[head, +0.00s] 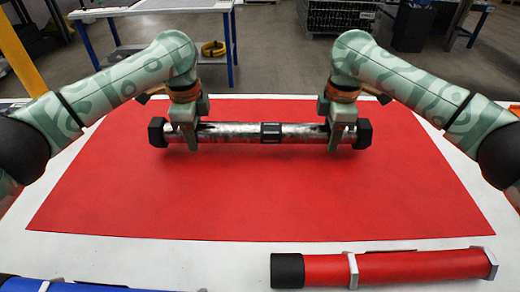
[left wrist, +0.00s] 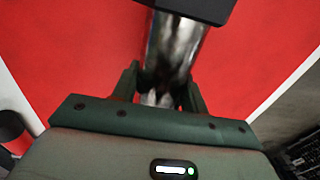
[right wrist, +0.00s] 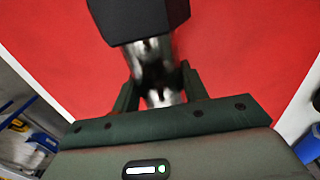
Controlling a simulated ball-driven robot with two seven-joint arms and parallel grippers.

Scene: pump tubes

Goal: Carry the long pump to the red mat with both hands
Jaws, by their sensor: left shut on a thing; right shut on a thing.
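The long pump (head: 235,132) is a shiny metal tube with black hexagonal end caps and a black band near its middle. It lies level across the picture, over the back half of the red mat (head: 250,195). My left gripper (head: 187,140) is shut on the tube beside its left cap, and the tube shows between its fingers in the left wrist view (left wrist: 172,50). My right gripper (head: 338,140) is shut on the tube beside its right cap (right wrist: 140,18). I cannot tell whether the pump touches the mat or hangs just above it.
A red tube (head: 400,267) with a black end and pale collars lies at the front right, off the mat. A blue tube (head: 60,286) is partly in view at the front left. The white table (head: 150,250) borders the mat. The mat's front half is clear.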

